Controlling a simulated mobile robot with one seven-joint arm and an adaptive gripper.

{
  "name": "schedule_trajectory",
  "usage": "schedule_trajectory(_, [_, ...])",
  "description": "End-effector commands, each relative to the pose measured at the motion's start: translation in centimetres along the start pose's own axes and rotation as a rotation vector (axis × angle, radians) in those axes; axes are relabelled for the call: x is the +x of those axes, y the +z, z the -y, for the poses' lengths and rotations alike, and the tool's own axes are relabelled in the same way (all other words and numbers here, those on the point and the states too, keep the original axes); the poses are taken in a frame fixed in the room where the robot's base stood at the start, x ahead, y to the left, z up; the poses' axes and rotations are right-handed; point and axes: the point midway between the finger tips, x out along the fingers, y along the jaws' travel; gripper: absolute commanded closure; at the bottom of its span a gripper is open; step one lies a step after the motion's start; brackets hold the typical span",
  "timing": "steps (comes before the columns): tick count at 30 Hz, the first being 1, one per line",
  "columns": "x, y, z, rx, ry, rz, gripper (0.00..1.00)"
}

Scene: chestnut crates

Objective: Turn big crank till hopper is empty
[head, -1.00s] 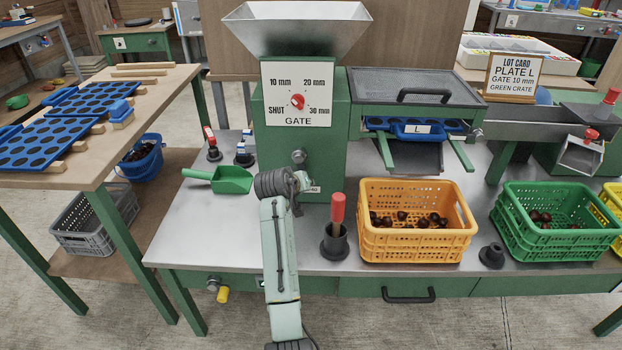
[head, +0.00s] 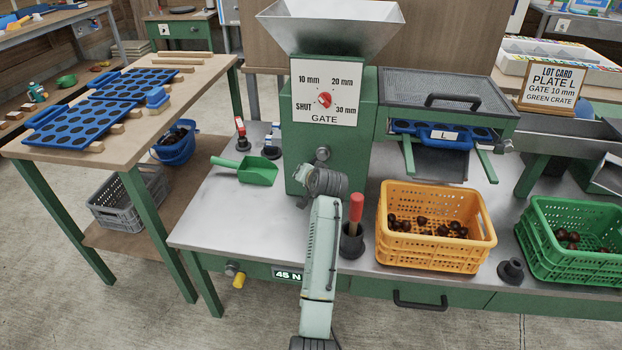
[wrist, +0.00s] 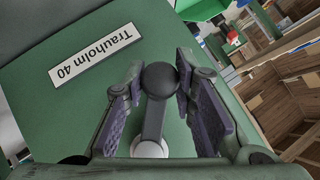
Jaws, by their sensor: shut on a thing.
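The big crank (wrist: 152,125) shows in the wrist view as a grey lever with a black ball knob (wrist: 160,80) and a pale round hub, in front of the green machine (wrist: 80,85). My gripper (wrist: 161,84) is shut on the knob, with purple-lined fingers on both sides of it. In the head view my wrist hides the crank and my fingers. The hopper (head: 330,28) is a grey metal funnel on top of the machine. Its upper inner wall is bare; its bottom is hidden. The gate dial (head: 324,99) has a red knob.
A red-handled tool (head: 356,208) stands in a black cup close right of my arm. The orange crate (head: 430,262) and green crate (head: 570,272) hold chestnuts. A green scoop (head: 258,172) lies left. A blue plate L (head: 440,134) sits under the mesh cover. A display (head: 289,274) reads 45 N.

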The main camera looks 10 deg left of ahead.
Motion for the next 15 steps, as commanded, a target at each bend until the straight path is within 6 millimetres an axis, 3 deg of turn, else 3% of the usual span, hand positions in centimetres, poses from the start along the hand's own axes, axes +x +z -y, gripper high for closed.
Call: schedule_trajectory(15, [-0.7,-0.9,3.0,0.359,-0.322,-0.013,1.0])
